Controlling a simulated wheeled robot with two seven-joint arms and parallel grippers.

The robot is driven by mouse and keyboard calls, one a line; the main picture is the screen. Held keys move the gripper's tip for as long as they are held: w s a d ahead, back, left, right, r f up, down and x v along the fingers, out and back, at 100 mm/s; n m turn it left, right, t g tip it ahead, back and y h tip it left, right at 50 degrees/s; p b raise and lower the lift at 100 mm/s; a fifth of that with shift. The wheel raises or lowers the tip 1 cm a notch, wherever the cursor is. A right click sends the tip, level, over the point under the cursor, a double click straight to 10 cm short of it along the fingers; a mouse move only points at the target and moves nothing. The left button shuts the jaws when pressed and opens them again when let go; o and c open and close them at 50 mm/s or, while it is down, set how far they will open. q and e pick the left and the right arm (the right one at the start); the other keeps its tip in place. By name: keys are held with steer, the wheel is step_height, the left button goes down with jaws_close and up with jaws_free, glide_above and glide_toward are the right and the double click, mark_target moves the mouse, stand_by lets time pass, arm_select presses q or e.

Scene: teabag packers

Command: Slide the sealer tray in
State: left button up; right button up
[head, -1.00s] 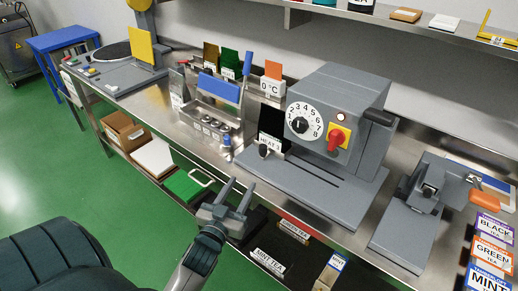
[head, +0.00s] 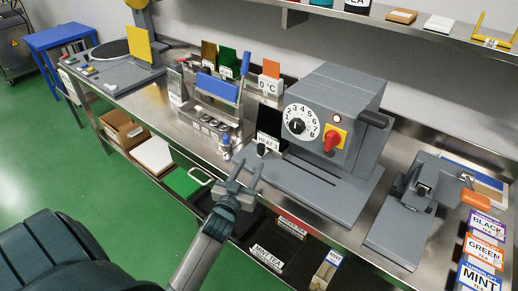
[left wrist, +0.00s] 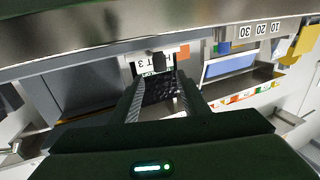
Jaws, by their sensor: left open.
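The sealer (head: 335,110) is a grey box with a number dial and a red knob on a yellow plate. A flat grey slotted bed (head: 305,190) lies under and in front of it. A small dark knob (head: 261,150) stands at the bed's left end, beside a HEAT 3 label (head: 267,140). I cannot tell the tray's edges from the bed. My left gripper (head: 248,170) is open and empty, just in front of the knob. In the left wrist view the dark knob (left wrist: 158,61) shows just beyond and between the fingertips. My right gripper is out of view.
A steel holder with a blue pad (head: 219,88) stands left of the sealer. A second grey device (head: 410,210) with an orange handle is at the right. Below the counter edge are a green folder (head: 184,182) and tea bins (head: 280,245). Green floor is open at left.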

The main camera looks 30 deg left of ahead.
mark_target(260, 151)
arm_select(q)
steer(key=p+x, duration=0.2)
steer(key=x, duration=0.6)
steer(key=shift+w+a, duration=0.1)
steer(key=shift+w, duration=0.2)
jaws_close()
